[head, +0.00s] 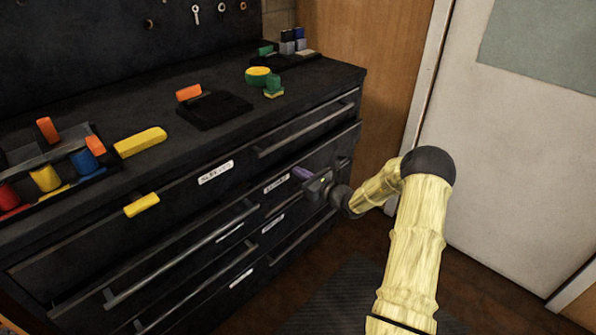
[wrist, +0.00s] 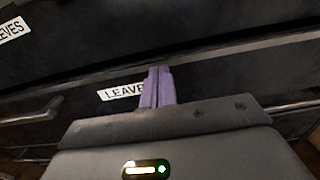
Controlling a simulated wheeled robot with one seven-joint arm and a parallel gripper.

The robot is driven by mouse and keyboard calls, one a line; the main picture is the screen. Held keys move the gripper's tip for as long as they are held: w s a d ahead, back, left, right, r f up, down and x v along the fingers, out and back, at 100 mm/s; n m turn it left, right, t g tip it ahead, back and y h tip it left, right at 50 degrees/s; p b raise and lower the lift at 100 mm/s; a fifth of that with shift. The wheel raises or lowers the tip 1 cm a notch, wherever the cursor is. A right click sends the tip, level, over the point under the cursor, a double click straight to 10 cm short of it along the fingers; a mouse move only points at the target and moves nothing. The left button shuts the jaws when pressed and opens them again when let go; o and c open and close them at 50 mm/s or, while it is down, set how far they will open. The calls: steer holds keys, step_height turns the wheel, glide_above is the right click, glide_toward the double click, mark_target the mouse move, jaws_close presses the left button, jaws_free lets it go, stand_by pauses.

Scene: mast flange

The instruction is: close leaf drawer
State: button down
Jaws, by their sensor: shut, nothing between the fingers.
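The leaf drawer (head: 350,140) is in the right part of the dark cabinet, below the top drawer. Its front seems to stand out a little from the cabinet; how far is hard to tell. Its white label (head: 277,184) reads "LEAVE…" in the wrist view (wrist: 118,93), partly covered by my fingers. My gripper (head: 303,173) is in front of this drawer, its purple fingers shut together and empty. In the wrist view the fingertips (wrist: 158,72) point at the drawer front beside the label. Whether they touch it is unclear. My gripper hides part of the front and handle.
The top drawer (head: 190,189) carries a "SLEEVES" label and a long handle. More drawers with bar handles lie below and left. Colored blocks and trays stand on the cabinet top (head: 225,135). A pale door (head: 505,150) is at right; floor is free before the cabinet.

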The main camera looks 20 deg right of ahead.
steer(key=p+v, duration=0.2)
steer(key=v, duration=1)
steer(key=c, duration=2.1)
jaws_free()
steer(key=o, duration=0.3)
steer(key=shift+a, duration=0.15)
steer(key=o, duration=0.4)
steer(key=s+a+n+g+y, duration=0.1)
steer(key=a+n+g, duration=0.1)
steer(key=a, duration=0.1)
steer(key=s+a+n+g+y, duration=0.1)
steer(key=s+a+n+g, duration=0.1)
steer(key=a+n, duration=0.1)
steer(key=s+a+r+n+g+y, duration=0.1)
steer(key=a+n+g, duration=0.1)
steer(key=a, duration=0.3)
steer(key=shift+s+a+r+n+g, duration=0.1)
steer(key=shift+s+a+n+g, duration=0.2)
steer(key=shift+g, duration=0.1)
steer(key=shift+c, duration=0.2)
steer(key=s+a+n+g+h, duration=0.1)
steer(key=s+a+n+g, duration=0.6)
steer(key=s+n, duration=0.15)
steer(key=s+d+r+n+h, duration=0.1)
steer(key=s+r+n+h, duration=0.6)
steer(key=s+n+h, duration=0.3)
steer(key=s+n, duration=0.2)
steer(key=n, duration=0.2)
steer(key=shift+d, duration=0.35)
